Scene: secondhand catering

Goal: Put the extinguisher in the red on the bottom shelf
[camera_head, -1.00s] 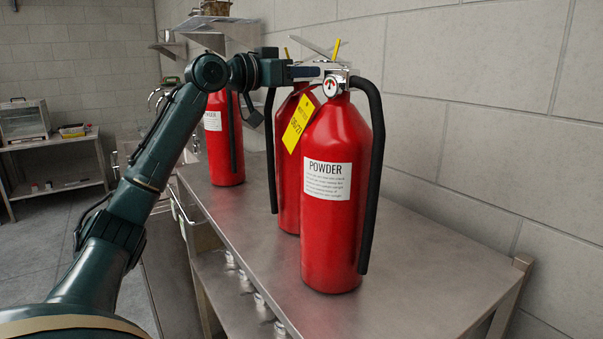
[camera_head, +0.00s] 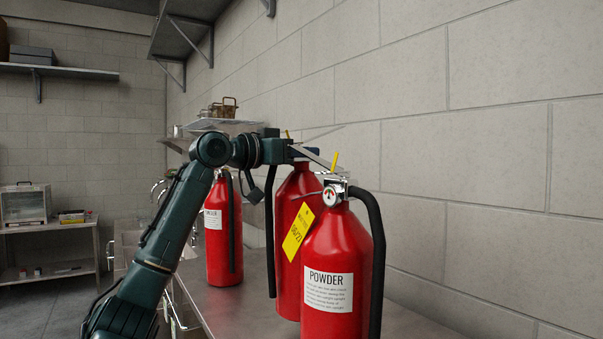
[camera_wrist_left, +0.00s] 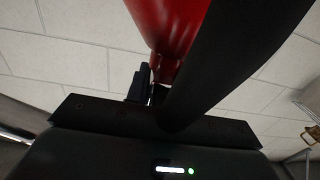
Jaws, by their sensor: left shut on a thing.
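Three red fire extinguishers with black hoses show in the head view. My left gripper (camera_head: 300,152) is shut on the top of the middle extinguisher (camera_head: 289,225), which is upright and appears slightly raised; its base is partly hidden by the front one. In the left wrist view, the held extinguisher's red body (camera_wrist_left: 168,25) and black hose (camera_wrist_left: 225,55) fill the middle. The back extinguisher (camera_head: 222,255) stands farther left. No red place on a bottom shelf is visible. My right gripper is out of view.
The steel table (camera_head: 232,304) carries the extinguishers along the block wall (camera_head: 480,210). A wall shelf (camera_head: 190,30) hangs above at the back. Another table (camera_head: 60,226) with a glass-fronted box (camera_head: 25,203) stands far left. Floor is open at left.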

